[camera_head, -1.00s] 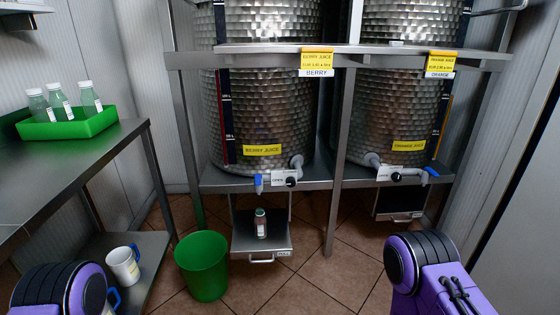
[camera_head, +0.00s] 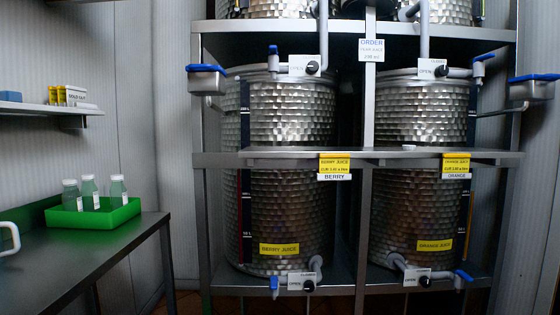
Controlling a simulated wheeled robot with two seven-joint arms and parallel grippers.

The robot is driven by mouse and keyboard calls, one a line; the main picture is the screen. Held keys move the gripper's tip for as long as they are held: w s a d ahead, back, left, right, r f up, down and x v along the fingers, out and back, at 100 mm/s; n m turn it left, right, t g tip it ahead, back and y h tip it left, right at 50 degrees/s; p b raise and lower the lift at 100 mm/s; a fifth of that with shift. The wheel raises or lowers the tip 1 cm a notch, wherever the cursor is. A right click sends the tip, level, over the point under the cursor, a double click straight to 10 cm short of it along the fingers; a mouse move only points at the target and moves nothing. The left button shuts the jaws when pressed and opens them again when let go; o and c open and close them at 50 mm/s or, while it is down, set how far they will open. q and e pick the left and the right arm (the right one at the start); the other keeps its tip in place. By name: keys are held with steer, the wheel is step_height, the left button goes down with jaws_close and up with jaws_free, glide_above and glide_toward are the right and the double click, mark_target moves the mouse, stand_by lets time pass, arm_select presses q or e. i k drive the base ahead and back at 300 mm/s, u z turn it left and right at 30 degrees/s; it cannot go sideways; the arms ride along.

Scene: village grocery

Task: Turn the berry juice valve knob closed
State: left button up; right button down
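The berry juice tank (camera_head: 285,215) is a dimpled steel drum at centre, with a yellow BERRY JUICE label (camera_head: 279,249). Its valve is at the lower front: a grey pipe (camera_head: 317,266), a black knob (camera_head: 309,286) beside a small white plate (camera_head: 295,281), and a blue-tipped outlet (camera_head: 274,284) to the left. The knob's pointing direction is too small to tell. Another black knob (camera_head: 313,67) sits at the tank's top, by a plate reading OPEN and CLOSED. Neither of my grippers is in view.
The orange juice tank (camera_head: 418,210) stands right, with its own black knob (camera_head: 424,282). A steel shelf rail (camera_head: 400,156) crosses both tanks. At left, a table (camera_head: 85,262) carries a green tray (camera_head: 95,216) with 3 bottles. A wall shelf (camera_head: 50,108) is above.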

mark_target(309, 285)
steer(key=u, duration=0.5)
steer(key=k, duration=1)
steer(key=z, duration=0.7)
steer(key=i, duration=1.6)
steer(key=u, duration=0.6)
